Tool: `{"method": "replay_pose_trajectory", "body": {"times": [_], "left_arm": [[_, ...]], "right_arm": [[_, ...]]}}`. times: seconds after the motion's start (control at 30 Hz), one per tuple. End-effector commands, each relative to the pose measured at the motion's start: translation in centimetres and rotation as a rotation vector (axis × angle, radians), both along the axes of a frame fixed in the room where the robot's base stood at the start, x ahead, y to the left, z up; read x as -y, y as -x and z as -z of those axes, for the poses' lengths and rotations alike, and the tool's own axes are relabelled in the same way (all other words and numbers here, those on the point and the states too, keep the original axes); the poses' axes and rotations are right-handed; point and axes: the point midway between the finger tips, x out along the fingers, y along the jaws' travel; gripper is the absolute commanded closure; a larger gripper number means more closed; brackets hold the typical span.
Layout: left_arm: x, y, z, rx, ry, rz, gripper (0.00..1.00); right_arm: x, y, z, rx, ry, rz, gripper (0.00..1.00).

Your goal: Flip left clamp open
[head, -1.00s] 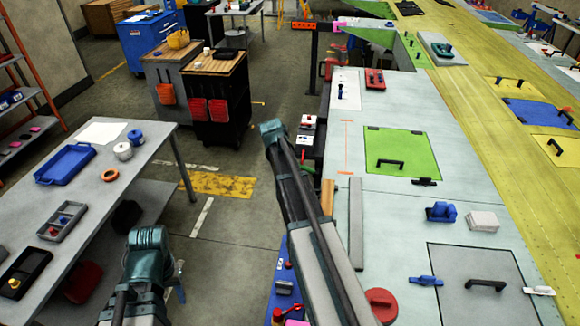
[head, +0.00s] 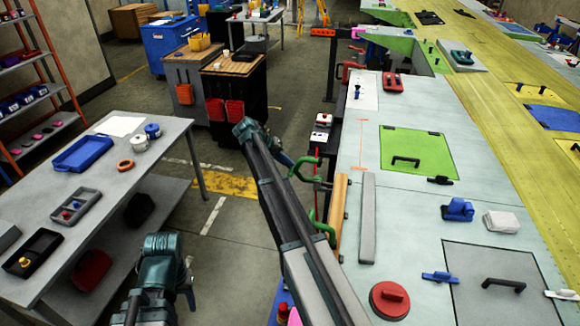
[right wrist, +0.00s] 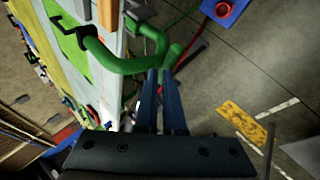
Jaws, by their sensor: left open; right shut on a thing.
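Two green clamps with bent handles are at the wing jig's near edge in the head view. The farther green clamp (head: 304,168) has its handle sticking out towards my right gripper (head: 285,160). The nearer green clamp (head: 320,229) is beside my right forearm. In the right wrist view, my right gripper (right wrist: 165,75) is shut on the end of a green handle (right wrist: 118,62), which runs up left to the jig. The fingers hide part of its end. My left gripper (head: 187,275) hangs open and empty at the lower left, its fingers mostly hidden by the wrist.
A wooden strip (head: 340,207) and a grey bar (head: 367,218) lie along the jig edge. A red round part (head: 389,300) is on the surface nearby. A grey table (head: 50,262) with trays stands left.

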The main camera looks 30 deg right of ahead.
Motion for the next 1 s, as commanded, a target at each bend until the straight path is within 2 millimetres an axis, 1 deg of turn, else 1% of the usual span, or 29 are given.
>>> {"method": "replay_pose_trajectory", "body": {"times": [0.03,0.1,0.2,0.4,0.7,1.0], "left_arm": [[0.0,0.0,1.4,0.0,0.0,0.001,0.5],[0.0,0.0,2.3,0.0,-0.001,0.004,0.5],[0.0,0.0,3.2,0.0,-0.001,0.006,0.5],[0.0,0.0,4.4,0.0,-0.002,0.01,0.5],[0.0,0.0,5.2,-0.001,-0.002,0.012,0.5],[0.0,0.0,5.4,-0.001,-0.002,0.012,0.5]], "right_arm": [[0.0,-0.1,1.0,-0.02,0.021,0.003,1.0],[-0.3,-0.3,1.6,-0.042,0.048,0.004,1.0],[-0.6,-0.5,2.2,-0.058,0.067,0.005,1.0],[-1.0,-0.8,3.3,-0.057,0.067,0.005,1.0],[-1.4,-1.1,4.3,-0.055,0.06,0.004,1.0],[-1.6,-1.1,4.5,-0.055,0.058,0.003,1.0]]}}
